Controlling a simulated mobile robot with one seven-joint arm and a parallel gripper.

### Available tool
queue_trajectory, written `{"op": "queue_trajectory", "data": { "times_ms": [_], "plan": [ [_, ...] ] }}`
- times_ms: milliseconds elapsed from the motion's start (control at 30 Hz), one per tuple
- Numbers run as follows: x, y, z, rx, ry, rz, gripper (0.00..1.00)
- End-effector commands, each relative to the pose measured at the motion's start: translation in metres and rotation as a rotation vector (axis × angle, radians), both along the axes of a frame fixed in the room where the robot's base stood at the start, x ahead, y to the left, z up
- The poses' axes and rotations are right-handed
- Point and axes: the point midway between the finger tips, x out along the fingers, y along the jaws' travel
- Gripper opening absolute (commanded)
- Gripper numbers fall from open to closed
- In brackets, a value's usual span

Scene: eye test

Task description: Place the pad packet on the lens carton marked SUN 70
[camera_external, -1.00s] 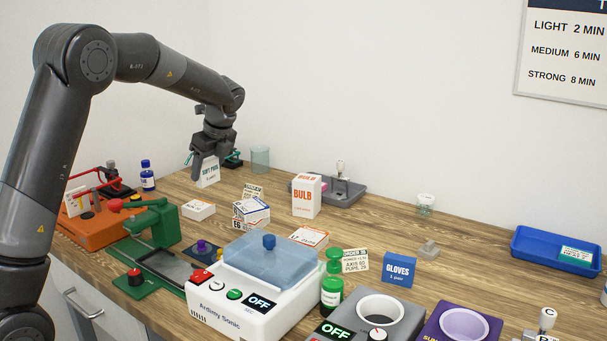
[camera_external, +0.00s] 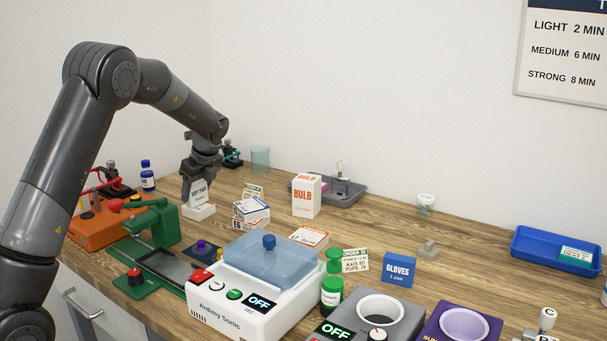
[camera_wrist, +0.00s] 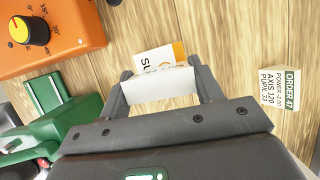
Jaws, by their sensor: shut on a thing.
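In the wrist view the packet (camera_wrist: 160,88) is a white strip between my fingers (camera_wrist: 161,92). The carton (camera_wrist: 158,58) shows beyond it, with "SU" legible and the rest of its marking hidden by the packet.
Stacked cartons (camera_external: 251,214) and an order card (camera_external: 253,190) stand to the right. A flat carton (camera_external: 309,236) lies nearer the front. A green device (camera_external: 160,228) and an orange device (camera_external: 95,232) are close on the left. A BULB box (camera_external: 306,196) stands farther right.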

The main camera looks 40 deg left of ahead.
Motion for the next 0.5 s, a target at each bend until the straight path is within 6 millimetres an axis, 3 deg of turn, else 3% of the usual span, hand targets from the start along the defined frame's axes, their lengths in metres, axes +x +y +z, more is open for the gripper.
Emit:
{"op": "queue_trajectory", "data": {
  "times_ms": [167, 200, 433, 500],
  "plan": [
    [-0.0002, 0.0002, -0.0034, 0.000, 0.001, 0.000, 0.38],
    [0.0000, 0.0002, -0.0027, 0.000, 0.000, 0.000, 0.62],
    [0.0000, 0.0001, -0.0026, 0.000, 0.000, 0.000, 0.81],
    [0.0000, 0.0001, -0.0026, 0.000, 0.000, 0.000, 0.81]
  ]
}}
